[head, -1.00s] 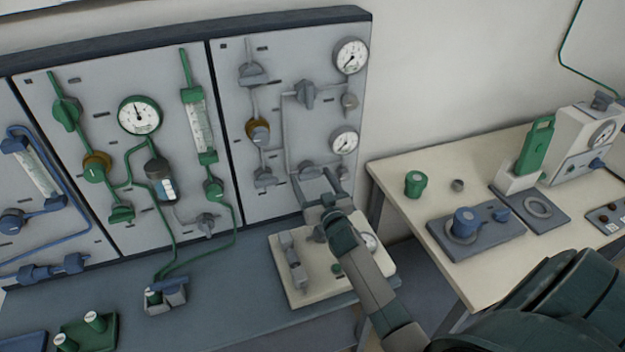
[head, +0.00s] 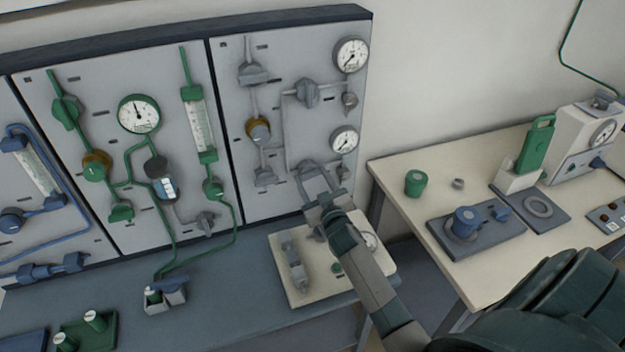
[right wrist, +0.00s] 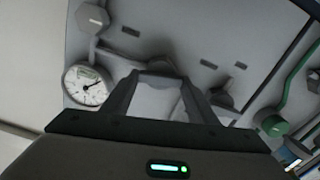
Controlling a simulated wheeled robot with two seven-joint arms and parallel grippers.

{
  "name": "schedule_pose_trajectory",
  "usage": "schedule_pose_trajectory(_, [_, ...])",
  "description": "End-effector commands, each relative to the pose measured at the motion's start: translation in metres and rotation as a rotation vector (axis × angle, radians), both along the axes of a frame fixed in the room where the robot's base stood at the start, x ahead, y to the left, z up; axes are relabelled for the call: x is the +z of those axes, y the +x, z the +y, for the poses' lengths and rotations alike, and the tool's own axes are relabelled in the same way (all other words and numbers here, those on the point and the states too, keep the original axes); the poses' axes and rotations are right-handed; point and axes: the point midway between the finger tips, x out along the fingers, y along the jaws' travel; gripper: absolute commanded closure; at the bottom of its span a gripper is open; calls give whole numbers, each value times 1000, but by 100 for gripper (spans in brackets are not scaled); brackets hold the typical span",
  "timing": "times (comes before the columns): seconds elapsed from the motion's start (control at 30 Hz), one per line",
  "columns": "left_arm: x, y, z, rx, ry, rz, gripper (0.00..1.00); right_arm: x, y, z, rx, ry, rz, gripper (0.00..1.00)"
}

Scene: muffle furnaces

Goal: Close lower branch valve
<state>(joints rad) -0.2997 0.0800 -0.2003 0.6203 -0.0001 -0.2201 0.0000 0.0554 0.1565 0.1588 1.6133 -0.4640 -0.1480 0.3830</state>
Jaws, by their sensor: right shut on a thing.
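The lower branch valve (head: 306,166) is a grey knob low on the right grey panel, below the similar upper valve (head: 306,93). My right gripper (head: 317,179) reaches it from below right, its two fingers shut on the knob, and partly hides it. In the right wrist view the fingers (right wrist: 160,82) stand either side of the grey knob (right wrist: 157,66). The handle's exact angle is hard to tell. My left gripper is not in view.
A pressure gauge (head: 344,140) sits just above right of the valve. A grey valve (head: 264,177) is to its left. Below is a cream board (head: 297,298) with fittings, under my forearm. A cream table (head: 405,205) with devices stands at right.

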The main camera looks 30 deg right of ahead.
Motion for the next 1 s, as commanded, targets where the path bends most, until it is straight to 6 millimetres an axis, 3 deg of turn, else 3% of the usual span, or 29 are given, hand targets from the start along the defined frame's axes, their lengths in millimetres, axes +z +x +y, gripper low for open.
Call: schedule_pose_trajectory(1.0, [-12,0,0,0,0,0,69,-2,1,3,1,-928,221,69])
